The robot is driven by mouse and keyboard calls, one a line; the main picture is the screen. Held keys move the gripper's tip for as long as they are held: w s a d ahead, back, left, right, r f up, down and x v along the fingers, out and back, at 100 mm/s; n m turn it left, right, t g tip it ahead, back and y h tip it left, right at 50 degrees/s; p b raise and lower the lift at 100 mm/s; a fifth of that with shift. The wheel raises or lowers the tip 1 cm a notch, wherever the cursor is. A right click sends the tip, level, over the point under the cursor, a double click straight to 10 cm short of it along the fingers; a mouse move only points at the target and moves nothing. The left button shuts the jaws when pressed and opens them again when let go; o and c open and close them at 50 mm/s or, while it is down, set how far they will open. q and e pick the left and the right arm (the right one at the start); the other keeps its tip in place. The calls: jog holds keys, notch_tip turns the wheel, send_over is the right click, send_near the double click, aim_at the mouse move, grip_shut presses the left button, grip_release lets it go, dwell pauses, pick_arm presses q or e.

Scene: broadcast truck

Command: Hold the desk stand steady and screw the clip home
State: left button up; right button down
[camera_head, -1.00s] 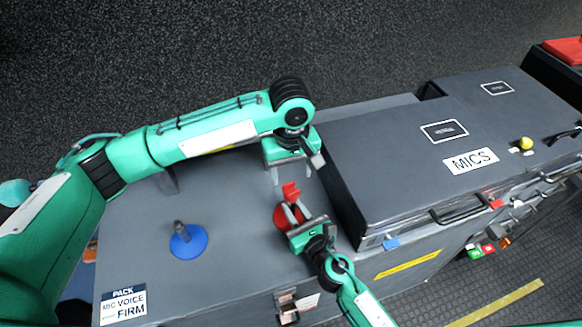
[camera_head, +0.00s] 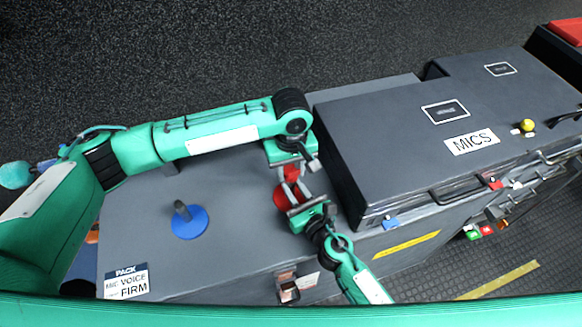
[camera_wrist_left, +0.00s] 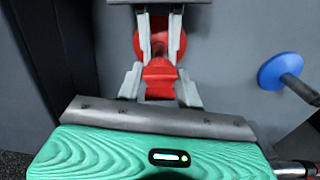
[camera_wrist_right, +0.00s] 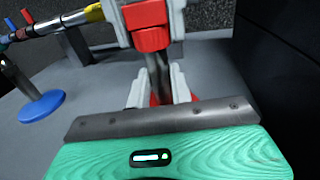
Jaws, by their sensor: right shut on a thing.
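The red desk stand (camera_head: 279,201) stands upright on the grey case top. The red clip (camera_wrist_right: 151,38) sits at the top of its stem (camera_wrist_right: 158,75). My right gripper (camera_head: 294,189) is shut on the stem, below the clip and above the red base (camera_wrist_right: 158,99). My left gripper (camera_wrist_left: 160,72) is over the stand with its fingers on either side of the clip. In the right wrist view the clip fills most of the gap between them; whether they press on it is unclear. The clip's seat on the stem is partly hidden by the fingers.
A blue stand (camera_head: 189,223) with a grey stem stands to the left on the same grey case (camera_head: 235,215). The raised MICS case (camera_head: 390,150) rises close to the right of both grippers. The case top between the two stands is clear.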

pick_arm(q)
jog(key=c, duration=0.6)
jog(key=m, duration=0.7)
jog(key=shift+m, duration=0.3)
jog(key=m, duration=1.2)
jog(key=shift+m, duration=0.3)
jog(key=m, duration=0.7)
jog(key=shift+f+m, duration=0.1)
jog(key=shift+m, duration=0.2)
jog(key=o, duration=1.2)
jog(key=shift+c, duration=0.2)
